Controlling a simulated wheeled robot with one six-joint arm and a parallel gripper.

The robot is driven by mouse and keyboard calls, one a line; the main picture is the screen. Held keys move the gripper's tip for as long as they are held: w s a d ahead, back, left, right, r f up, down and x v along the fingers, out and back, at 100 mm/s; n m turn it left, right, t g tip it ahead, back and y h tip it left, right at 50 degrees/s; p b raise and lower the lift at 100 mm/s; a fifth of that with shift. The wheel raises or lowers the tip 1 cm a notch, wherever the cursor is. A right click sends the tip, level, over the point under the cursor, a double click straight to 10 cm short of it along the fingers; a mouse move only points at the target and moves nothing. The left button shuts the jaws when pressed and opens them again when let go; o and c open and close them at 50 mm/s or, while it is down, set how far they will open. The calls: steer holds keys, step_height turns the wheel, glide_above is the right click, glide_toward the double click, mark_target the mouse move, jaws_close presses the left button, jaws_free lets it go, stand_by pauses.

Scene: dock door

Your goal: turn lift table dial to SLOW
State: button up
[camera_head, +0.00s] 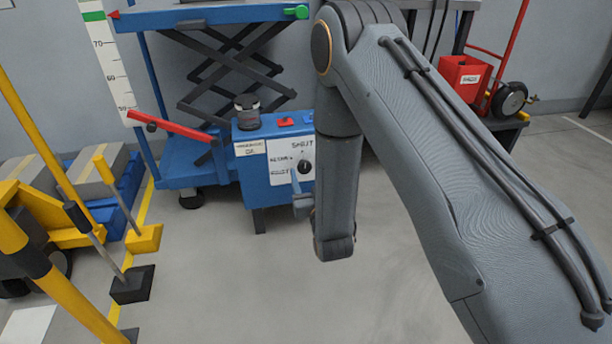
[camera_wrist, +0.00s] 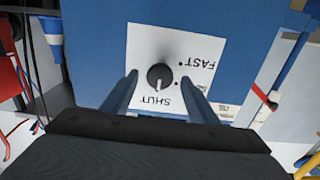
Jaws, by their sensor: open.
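The lift table dial (camera_wrist: 159,76) is a round black knob on a white label plate (camera_wrist: 143,45) fixed to a blue box. In the wrist view the plate is upside down; SHUT and FAST can be read, and a third label is behind a finger. A pale mark on the knob seems to point towards SHUT. My gripper (camera_wrist: 159,78) is open, with one finger on each side of the dial; I cannot tell whether they touch it. In the head view the dial (camera_head: 304,166) shows beside my arm, and my gripper (camera_head: 300,196) is partly hidden.
The blue box (camera_head: 258,190) also carries a red button (camera_head: 286,122) and a dark round knob (camera_head: 247,112). A red lever (camera_head: 172,126) sticks out left. Yellow posts and a yellow cart (camera_head: 45,215) stand left. A red bin (camera_head: 461,78) is at the back right. Floor in front is clear.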

steer(key=shift+x, duration=1)
steer(key=shift+c, duration=0.2)
steer(key=c, duration=1)
